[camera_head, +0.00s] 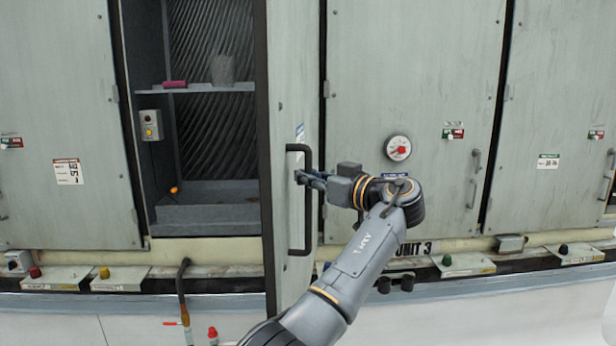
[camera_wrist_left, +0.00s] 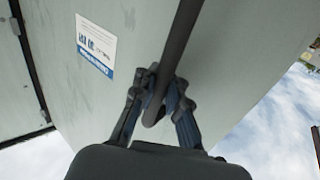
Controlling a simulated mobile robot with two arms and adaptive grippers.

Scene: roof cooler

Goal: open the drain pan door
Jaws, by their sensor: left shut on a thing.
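The drain pan door (camera_head: 291,110) is a tall grey panel, swung out from its cabinet and seen nearly edge-on in the head view. It carries a long black bar handle (camera_head: 308,235). My left gripper (camera_head: 301,178) is shut around the handle near its middle. In the left wrist view the fingers (camera_wrist_left: 158,95) close on the dark handle bar (camera_wrist_left: 180,42), with the door face (camera_wrist_left: 130,50) and its blue-and-white label behind. My right gripper is not in view.
The open cabinet shows a shelf (camera_head: 205,88) with a pink roll (camera_head: 175,84) and a grey cup (camera_head: 222,70). Closed grey doors (camera_head: 415,60) stand on both sides. Small boxes with knobs (camera_head: 120,280) line the ledge. An upright pipe (camera_head: 182,295) stands below the opening.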

